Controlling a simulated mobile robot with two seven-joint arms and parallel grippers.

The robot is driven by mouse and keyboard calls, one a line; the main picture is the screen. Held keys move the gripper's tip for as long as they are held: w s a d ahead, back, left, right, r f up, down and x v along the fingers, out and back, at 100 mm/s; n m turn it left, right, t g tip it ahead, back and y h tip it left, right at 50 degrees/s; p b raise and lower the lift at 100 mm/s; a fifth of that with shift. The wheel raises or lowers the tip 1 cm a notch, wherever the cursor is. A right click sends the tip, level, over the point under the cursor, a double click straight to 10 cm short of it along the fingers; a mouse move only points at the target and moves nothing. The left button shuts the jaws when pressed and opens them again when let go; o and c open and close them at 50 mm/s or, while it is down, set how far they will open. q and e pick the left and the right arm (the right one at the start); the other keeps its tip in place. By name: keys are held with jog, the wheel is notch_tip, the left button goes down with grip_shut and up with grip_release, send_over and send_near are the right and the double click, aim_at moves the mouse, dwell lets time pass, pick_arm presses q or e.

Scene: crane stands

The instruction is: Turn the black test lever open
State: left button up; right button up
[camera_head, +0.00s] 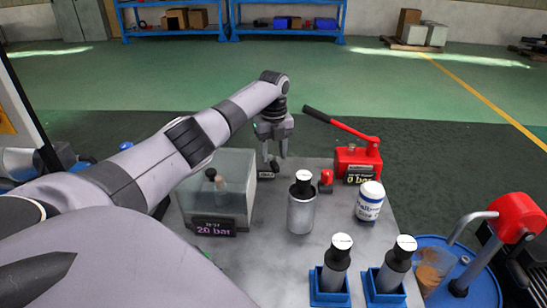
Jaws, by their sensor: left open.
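My left gripper (275,153) points down over the back of the grey table, its two fingers apart with nothing visible between them. A small black part (266,172) with a pale label sits just below and beside the fingertips. It may be the black test lever, but it is too small to tell its shape or whether the gripper touches it. A clear box (238,205) stands to the left, with a black-topped part (210,174) inside and a sign (213,227) reading 20 bar. My right gripper is not in view.
A red hand pump (357,160) with a black-gripped handle and a 0 bar display stands at the back right. A black-capped metal cylinder (301,210), a small red part (326,178) and a white jar (369,201) stand nearby. Two capped cylinders sit in blue holders in front.

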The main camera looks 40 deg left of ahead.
aim_at(273, 161)
pick_arm(q)
jog(key=shift+r, duration=2.4)
